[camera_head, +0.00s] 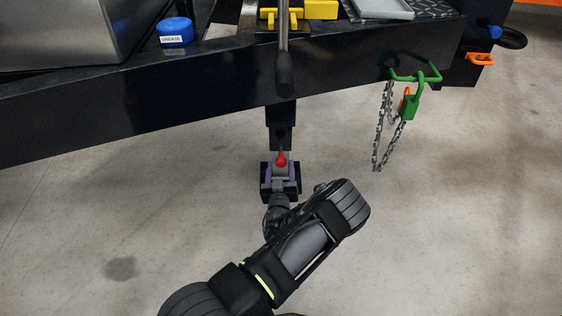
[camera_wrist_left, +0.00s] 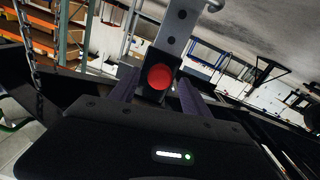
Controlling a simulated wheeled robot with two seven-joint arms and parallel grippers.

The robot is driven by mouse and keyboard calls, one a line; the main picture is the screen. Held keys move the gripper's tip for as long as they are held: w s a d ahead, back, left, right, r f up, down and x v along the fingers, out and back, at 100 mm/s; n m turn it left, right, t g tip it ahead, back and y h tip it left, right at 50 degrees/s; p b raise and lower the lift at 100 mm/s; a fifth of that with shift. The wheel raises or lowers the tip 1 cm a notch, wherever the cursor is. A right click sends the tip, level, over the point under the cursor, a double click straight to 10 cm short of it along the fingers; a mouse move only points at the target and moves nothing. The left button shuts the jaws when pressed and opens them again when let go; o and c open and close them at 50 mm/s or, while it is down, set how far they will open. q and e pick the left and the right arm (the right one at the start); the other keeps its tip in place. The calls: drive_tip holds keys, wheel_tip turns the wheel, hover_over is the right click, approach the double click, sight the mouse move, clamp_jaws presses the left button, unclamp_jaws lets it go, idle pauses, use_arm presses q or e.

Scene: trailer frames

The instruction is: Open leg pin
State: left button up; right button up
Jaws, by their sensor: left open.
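The leg pin (camera_head: 281,160) shows a round red knob at the lower part of the trailer leg. It also shows in the left wrist view (camera_wrist_left: 160,77), face-on at the centre. The leg (camera_head: 281,115) hangs down from the dark trailer frame; in the left wrist view it is a grey post with holes (camera_wrist_left: 181,28). My left gripper (camera_head: 281,178) is open, with its purple fingers on either side of the red knob. In the left wrist view, the fingers (camera_wrist_left: 158,88) flank the knob with gaps visible. Whether they touch it cannot be told. My right gripper is not in view.
The dark trailer frame (camera_head: 200,88) spans above the leg, with a crank handle (camera_head: 284,75) hanging before it. A green padlock (camera_head: 410,105) and chain (camera_head: 378,130) hang at the right. A blue grease cap (camera_head: 175,32) sits on the frame. The concrete floor below is mostly clear.

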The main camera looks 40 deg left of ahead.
use_arm(q)
drive_tip(key=p+v, duration=0.1)
drive_tip(key=v, duration=0.4)
idle(0.4)
